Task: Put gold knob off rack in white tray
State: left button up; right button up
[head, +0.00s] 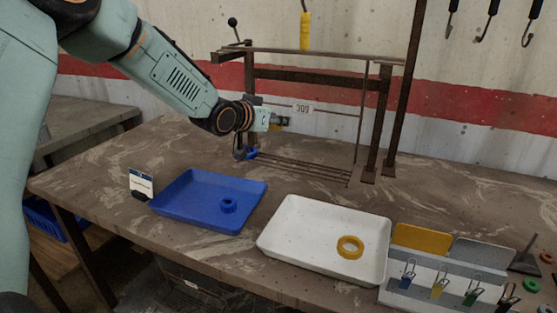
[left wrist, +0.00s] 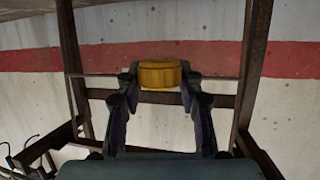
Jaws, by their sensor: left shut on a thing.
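My left gripper (head: 284,121) reaches in from the left in front of the rack (head: 320,75). In the left wrist view my left gripper (left wrist: 160,85) is shut on the gold knob (left wrist: 160,75), a short gold cylinder between its fingertips. In the head view the knob is mostly hidden by the gripper. I cannot tell whether the knob still touches the rack. The white tray (head: 290,215) lies at the front middle of the table, with a yellow ring (head: 350,247) in it. My right gripper is not in view.
A blue tray (head: 175,205) with a blue ring (head: 229,205) lies left of the white tray. A small sign (head: 141,183) stands at its left. A holder with several clips (head: 440,275) stands to the right. Thin rods (head: 305,168) lie low at the rack's foot.

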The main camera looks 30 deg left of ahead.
pick_arm(q)
notch_tip(320, 180, down, 9)
jog(key=shift+r+b, duration=0.1)
jog(key=shift+b, duration=0.75)
jog(key=shift+f, duration=0.45)
jog(key=shift+d, duration=0.1)
jog(key=o, duration=1.2)
